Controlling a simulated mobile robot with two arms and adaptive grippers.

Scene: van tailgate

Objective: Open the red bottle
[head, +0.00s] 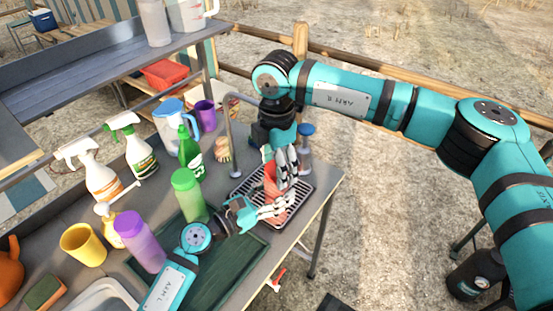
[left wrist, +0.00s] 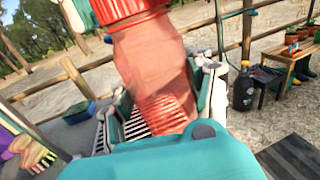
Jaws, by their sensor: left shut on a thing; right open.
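The red bottle (head: 270,178) stands roughly upright over the dark drying rack (head: 303,194), partly hidden by both grippers. In the left wrist view, its translucent red body (left wrist: 150,60) and ribbed red cap (left wrist: 130,10) fill the upper middle. My left gripper (head: 278,207) is shut around the lower part of the bottle, with fingers on either side in the left wrist view (left wrist: 160,108). My right gripper (head: 286,162) is open and points down beside the bottle's top. I cannot tell whether it touches the cap.
Left of the grippers stand a light green bottle (head: 187,195), a purple bottle (head: 139,240), a yellow cup (head: 83,245) and a dark green bottle (head: 189,150). A tap (head: 232,130) rises behind the rack. The counter's right edge is close to the rack.

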